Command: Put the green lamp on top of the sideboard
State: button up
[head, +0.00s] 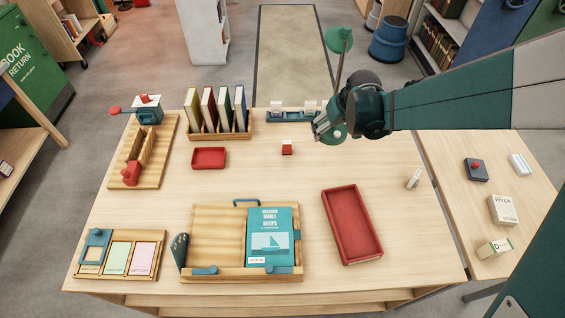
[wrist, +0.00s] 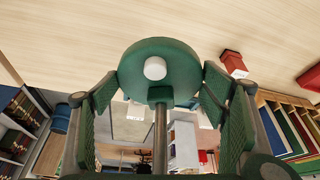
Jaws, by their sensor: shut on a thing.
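The green lamp (head: 341,40) is upright at the back right of the table, with a green shade and a thin stem. Its round green base with a white knob (wrist: 156,68) shows large in the wrist view. I cannot tell whether the base touches the table. A wooden surface (head: 447,190) at the right may be the sideboard; no other sideboard is clear.
The right surface holds a dark device with a red knob (head: 476,170), a white box (head: 503,210) and smaller items. On the main table are a red tray (head: 330,222), a small red block (head: 287,148), upright books (head: 210,110) and a wooden board with a teal book (head: 270,235).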

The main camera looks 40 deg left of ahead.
aim_at(336, 138)
jog(key=shift+f, duration=0.1)
jog(key=shift+f+b, duration=0.5)
jog(key=shift+f, duration=2.5)
jog(key=shift+f, duration=0.1)
jog(key=shift+f+b, duration=0.35)
jog(key=shift+f, duration=1.4)
jog(key=shift+f, duration=0.1)
jog(key=o, duration=1.7)
jog(key=shift+p+v, duration=0.85)
jog(key=shift+v, duration=5.2)
